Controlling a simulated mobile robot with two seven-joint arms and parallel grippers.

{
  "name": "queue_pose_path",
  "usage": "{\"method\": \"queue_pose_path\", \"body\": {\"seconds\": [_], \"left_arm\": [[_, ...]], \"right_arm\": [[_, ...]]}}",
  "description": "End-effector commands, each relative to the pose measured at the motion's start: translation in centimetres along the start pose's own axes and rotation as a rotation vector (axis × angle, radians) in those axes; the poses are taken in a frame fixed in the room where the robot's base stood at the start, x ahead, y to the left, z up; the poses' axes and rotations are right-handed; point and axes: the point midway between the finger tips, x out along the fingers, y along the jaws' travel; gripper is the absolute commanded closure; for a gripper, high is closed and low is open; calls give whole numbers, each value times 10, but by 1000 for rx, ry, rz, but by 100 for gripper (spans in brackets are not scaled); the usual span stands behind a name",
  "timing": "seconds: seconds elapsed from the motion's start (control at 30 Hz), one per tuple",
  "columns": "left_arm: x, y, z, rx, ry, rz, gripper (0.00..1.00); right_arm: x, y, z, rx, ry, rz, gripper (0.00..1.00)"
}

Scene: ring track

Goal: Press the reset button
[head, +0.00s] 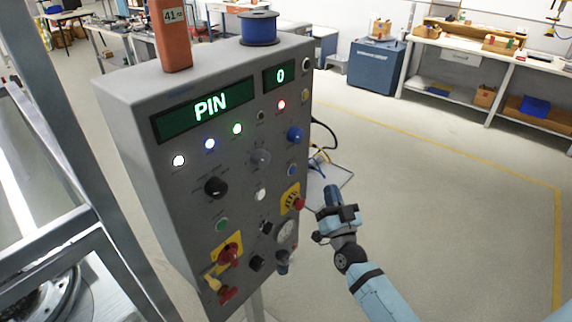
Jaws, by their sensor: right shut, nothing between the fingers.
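A grey control box (140,160) stands tilted in the picture, with lamps, knobs and buttons on its front. The button labels are too small to read, so I cannot tell which one is reset. A blue button (291,170) sits at the right of the panel, below a blue knob (295,134). A white button (260,195) and a green button (222,224) sit further left. My right gripper (328,218) is shut and empty, just right of the panel's lower right side. My left gripper is out of view.
A red button on a yellow plate (291,197) sits close to my right gripper. An orange block (170,35) and a blue spool (259,28) stand on top. The floor to the right is clear.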

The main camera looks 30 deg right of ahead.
Motion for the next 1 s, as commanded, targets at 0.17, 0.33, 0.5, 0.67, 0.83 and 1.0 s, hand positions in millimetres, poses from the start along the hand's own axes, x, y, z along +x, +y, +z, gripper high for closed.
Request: {"method": "queue_pose_path", "body": {"seconds": [0.17, 0.33, 0.5, 0.67, 0.83, 1.0], "left_arm": [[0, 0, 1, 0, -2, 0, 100], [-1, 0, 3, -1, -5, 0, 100], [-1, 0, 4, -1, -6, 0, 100], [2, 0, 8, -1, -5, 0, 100], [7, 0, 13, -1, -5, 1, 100], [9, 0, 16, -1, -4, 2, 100]], "right_arm": [[4, 3, -3, 2, 17, 12, 100], [3, 3, -3, 2, 16, 11, 100], [6, 1, 0, 3, 16, 10, 100], [17, -7, 8, 3, 17, 10, 100], [34, -19, 21, 3, 16, 10, 100], [50, -31, 31, 3, 16, 11, 100]]}}
